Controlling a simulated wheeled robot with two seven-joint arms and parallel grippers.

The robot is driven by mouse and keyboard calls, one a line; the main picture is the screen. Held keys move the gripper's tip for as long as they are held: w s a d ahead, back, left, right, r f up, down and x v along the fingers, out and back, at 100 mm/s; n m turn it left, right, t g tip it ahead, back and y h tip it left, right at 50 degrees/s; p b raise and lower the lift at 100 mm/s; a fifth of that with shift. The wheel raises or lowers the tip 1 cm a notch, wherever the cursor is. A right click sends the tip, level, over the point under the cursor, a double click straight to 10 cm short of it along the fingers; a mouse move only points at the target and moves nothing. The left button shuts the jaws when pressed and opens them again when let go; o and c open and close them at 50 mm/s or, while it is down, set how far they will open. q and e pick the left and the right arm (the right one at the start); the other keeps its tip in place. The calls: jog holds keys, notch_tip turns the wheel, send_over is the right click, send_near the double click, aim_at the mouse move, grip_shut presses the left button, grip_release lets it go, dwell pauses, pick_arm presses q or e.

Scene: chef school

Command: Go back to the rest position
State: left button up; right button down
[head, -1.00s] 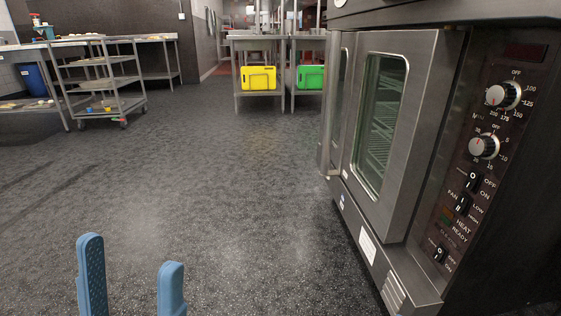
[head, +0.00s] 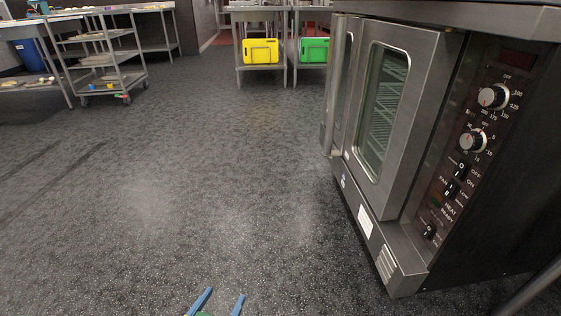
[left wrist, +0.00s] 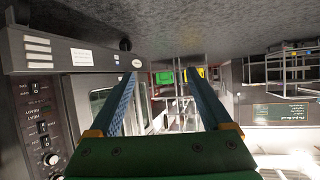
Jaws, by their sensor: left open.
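In the left wrist view both long blue fingers of my left gripper (left wrist: 158,95) reach out from a green palm, spread and empty. That view is upside down. My right gripper is in neither view.
A steel oven (head: 388,110) with a glass door and knobs stands close on the right. A wheeled cart (head: 104,62) and steel tables are at the back left. Yellow (head: 261,51) and green (head: 314,50) boards stand on shelves at the back. The middle floor is clear.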

pick_arm(q)
jog(key=s+a+f+g+y+p, duration=0.1)
jog(key=s+a+f+g+p, duration=0.1)
jog(key=s+f+g, duration=0.4)
jog(key=s+a+f+g+y+p, duration=0.1)
jog(key=s+a+f+g, duration=0.2)
jog(key=s, duration=0.6)
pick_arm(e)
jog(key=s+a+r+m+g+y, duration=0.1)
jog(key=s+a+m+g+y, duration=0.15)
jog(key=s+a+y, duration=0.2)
pick_arm(q)
jog(key=s+a+r+g+p, duration=0.1)
jog(key=s+r+p, duration=0.6)
jog(key=p, duration=1.2)
jog(key=s+a+r+g+p, duration=0.1)
jog(key=s+r+p, duration=0.6)
jog(key=r+p, duration=0.5)
jog(key=p, duration=0.7)
jog(key=shift+s+r+y, duration=0.15)
jog(key=shift+s+y, duration=0.1)
jog(key=shift+y, duration=0.05)
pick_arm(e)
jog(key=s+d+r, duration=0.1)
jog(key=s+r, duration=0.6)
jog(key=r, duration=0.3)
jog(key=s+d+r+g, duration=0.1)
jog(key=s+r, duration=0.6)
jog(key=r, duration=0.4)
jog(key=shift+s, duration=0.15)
